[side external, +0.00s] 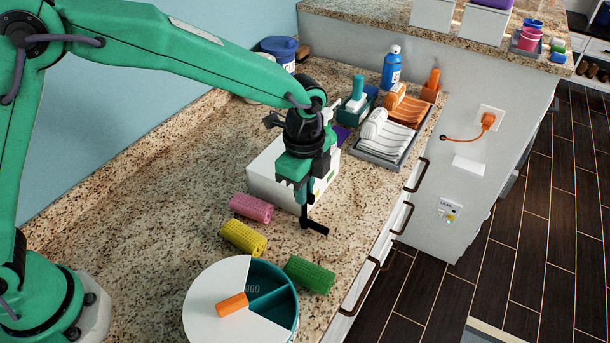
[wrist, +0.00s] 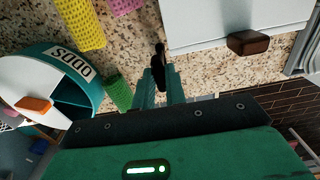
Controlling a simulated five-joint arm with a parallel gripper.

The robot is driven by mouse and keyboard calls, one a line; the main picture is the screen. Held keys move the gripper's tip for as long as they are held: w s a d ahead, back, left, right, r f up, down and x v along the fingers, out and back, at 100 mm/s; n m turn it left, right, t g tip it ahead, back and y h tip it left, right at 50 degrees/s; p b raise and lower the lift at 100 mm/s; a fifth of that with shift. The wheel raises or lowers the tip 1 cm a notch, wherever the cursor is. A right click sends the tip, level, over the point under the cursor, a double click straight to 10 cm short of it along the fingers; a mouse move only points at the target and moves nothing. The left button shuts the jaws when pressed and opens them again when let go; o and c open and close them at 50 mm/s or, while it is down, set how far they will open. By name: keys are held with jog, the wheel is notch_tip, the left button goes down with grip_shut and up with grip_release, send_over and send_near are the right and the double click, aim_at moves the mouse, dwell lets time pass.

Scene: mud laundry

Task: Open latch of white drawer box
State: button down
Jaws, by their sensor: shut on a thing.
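The white drawer box (side external: 262,176) stands on the speckled counter, partly hidden behind my gripper (side external: 305,210). In the wrist view the box (wrist: 215,24) fills the upper right and has a dark brown knob (wrist: 249,43) on its front face. My gripper points down just in front of the box. Its fingers (wrist: 160,78) are shut on a small black piece (wrist: 158,56), which also sticks out below the fingers in the side view (side external: 316,228). The piece lies beside the box's edge in the wrist view. I cannot tell whether it is the latch or is joined to the box.
Pink (side external: 252,207), yellow (side external: 243,238) and green (side external: 309,275) rollers lie near the gripper. A round white-and-teal container (side external: 215,292) with an orange handle stands in front. A grey tray (side external: 372,157) and bottles stand behind. The counter edge is at right.

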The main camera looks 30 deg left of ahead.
jog(key=shift+r, duration=0.1)
jog(key=c, duration=1.4)
grip_release()
jog(key=shift+c, duration=0.2)
notch_tip(320, 180, up, 7)
jog(key=shift+r, duration=0.4)
